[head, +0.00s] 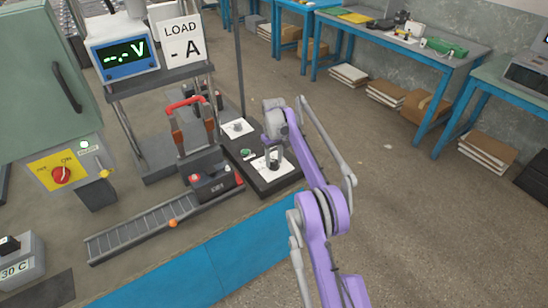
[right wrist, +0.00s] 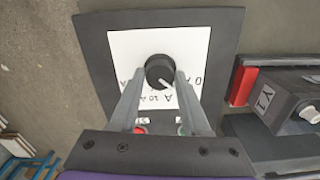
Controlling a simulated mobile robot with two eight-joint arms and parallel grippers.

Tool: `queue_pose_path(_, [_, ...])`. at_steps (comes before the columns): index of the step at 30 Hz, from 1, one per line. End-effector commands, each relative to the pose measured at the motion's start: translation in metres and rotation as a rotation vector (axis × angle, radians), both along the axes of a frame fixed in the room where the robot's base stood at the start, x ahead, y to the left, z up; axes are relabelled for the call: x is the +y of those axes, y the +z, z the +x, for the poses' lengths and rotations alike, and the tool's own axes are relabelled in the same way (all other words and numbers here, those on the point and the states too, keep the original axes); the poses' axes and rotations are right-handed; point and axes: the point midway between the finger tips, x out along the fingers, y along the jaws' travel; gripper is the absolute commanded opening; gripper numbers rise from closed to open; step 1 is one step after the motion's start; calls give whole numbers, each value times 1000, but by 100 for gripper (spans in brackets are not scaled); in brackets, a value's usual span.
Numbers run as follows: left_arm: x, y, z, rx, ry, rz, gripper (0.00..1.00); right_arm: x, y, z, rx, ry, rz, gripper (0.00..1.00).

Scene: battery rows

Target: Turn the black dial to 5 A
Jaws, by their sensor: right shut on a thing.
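The black dial (right wrist: 157,71) stands on a white scale card (right wrist: 196,48) set on a dark panel (right wrist: 228,30). A white pointer line on the dial points toward the lower right in the right wrist view. Printed marks, including an A, a 10 and a 0, show partly around it; I cannot make out a 5. My right gripper (right wrist: 159,80) is shut on the dial, one finger on each side. In the head view the dial (head: 274,164) sits under my right gripper (head: 274,153), near the table's front edge. My left gripper is out of view.
The LOAD sign (head: 184,42) reads "- A" and the meter (head: 123,56) shows dashes before V. A battery (head: 212,184) with a red terminal stands left of the panel, near a roller track (head: 140,227). Another card with a knob (head: 237,128) lies behind the dial.

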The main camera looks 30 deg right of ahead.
Motion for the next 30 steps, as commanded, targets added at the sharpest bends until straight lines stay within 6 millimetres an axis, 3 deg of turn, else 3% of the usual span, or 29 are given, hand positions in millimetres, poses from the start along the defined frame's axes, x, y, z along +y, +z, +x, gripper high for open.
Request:
queue_pose_path(15, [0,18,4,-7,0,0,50,0,1,0,-1,-366,0,0])
queue_pose_path(30, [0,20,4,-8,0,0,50,0,0,0,-1,-457,0,0])
